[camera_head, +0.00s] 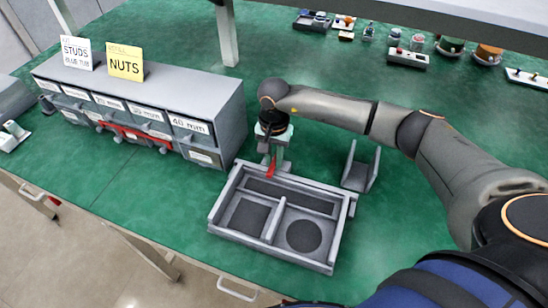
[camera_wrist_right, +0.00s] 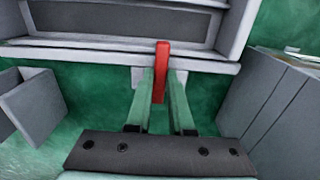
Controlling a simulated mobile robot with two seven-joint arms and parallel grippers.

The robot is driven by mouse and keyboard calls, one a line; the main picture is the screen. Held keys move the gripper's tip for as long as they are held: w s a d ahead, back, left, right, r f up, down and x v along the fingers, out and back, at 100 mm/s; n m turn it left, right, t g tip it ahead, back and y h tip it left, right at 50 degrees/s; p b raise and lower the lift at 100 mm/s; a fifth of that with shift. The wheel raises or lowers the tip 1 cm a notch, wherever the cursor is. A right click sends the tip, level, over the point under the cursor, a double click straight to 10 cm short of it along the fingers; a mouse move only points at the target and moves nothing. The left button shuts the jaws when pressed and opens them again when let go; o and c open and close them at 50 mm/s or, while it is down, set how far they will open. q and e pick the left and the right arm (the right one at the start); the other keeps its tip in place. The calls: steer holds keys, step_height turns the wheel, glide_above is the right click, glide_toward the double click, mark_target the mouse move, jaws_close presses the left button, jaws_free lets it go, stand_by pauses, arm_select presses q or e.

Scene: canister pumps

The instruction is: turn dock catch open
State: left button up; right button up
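The dock catch is a red lever (camera_head: 271,168) at the back edge of the grey dock tray (camera_head: 216,212). In the right wrist view the catch (camera_wrist_right: 161,62) stands upright in the picture, against the tray's outer wall (camera_wrist_right: 90,48). My right gripper (camera_head: 274,154) reaches down over it from behind the tray. Its two pale green fingers (camera_wrist_right: 161,82) lie close on either side of the catch and look shut on it. The fingers hide part of its sides. My left gripper is not in view.
A grey drawer cabinet (camera_head: 215,98) with STUDS and NUTS cards stands left of the gripper. A grey angled bracket (camera_head: 358,172) stands close to its right. Small parts and pots line the bench's far edge. The green bench (camera_head: 400,245) is bare right of the tray.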

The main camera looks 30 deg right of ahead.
jaws_close()
steer(key=shift+m, duration=0.3)
steer(key=m+b, duration=0.1)
steer(key=m, duration=0.2)
steer(key=shift+b, duration=0.3)
steer(key=m+b, duration=0.1)
steer(key=m, duration=0.3)
steer(key=shift+m, duration=0.4)
steer(key=m, duration=0.4)
steer(key=shift+m+b, duration=0.3)
steer(key=shift+b, duration=0.05)
steer(key=m, duration=0.4)
steer(key=shift+m, duration=0.4)
